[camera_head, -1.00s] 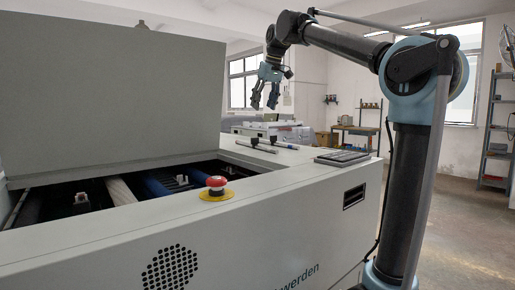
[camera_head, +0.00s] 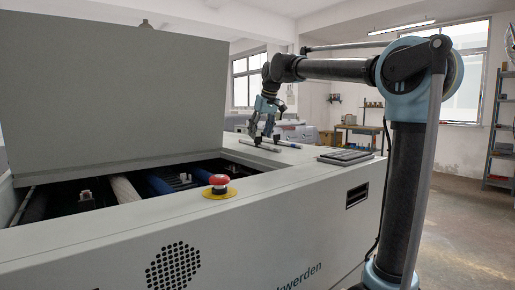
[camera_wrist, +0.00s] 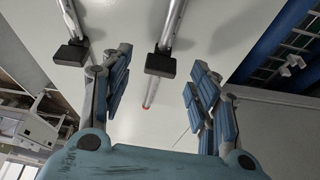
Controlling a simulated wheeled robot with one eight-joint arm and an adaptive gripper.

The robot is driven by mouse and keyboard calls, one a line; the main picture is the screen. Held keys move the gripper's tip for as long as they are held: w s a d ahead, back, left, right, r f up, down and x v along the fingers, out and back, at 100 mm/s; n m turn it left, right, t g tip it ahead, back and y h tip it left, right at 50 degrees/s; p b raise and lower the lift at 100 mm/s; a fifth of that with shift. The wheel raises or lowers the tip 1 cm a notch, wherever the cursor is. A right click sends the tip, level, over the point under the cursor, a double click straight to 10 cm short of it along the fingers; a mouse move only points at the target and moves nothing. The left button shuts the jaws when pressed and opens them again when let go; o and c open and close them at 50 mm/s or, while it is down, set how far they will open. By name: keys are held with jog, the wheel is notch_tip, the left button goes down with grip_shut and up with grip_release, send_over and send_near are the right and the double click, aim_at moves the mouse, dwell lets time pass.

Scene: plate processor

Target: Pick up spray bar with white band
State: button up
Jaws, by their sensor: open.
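Two thin metallic spray bars lie on the pale top of the machine. In the wrist view one bar (camera_wrist: 172,23) runs between my open fingers, with a black block (camera_wrist: 160,65) on it and a red mark at its lower end. The other bar (camera_wrist: 70,18), also with a black block, lies to the left, outside the fingers. In the head view the bars show as a left bar (camera_head: 259,147) and a right bar (camera_head: 287,144). I cannot make out a white band on either. My gripper (camera_head: 265,139) is open and empty, low over the left bar; contact cannot be told.
The machine's opening (camera_head: 110,195) with dark, white and blue rollers is at the left, under a raised grey lid (camera_head: 115,95). A red emergency button (camera_head: 219,181) and a dark keypad (camera_head: 345,156) sit on the front rim. The top around the bars is otherwise clear.

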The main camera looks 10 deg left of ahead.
aim_at(259, 137)
jog(key=shift+x, duration=1.7)
jog(key=c, duration=1.2)
jog(key=shift+c, duration=0.2)
jog(key=shift+r, duration=0.1)
notch_tip(259, 137, up, 10)
jog(key=shift+f, duration=0.1)
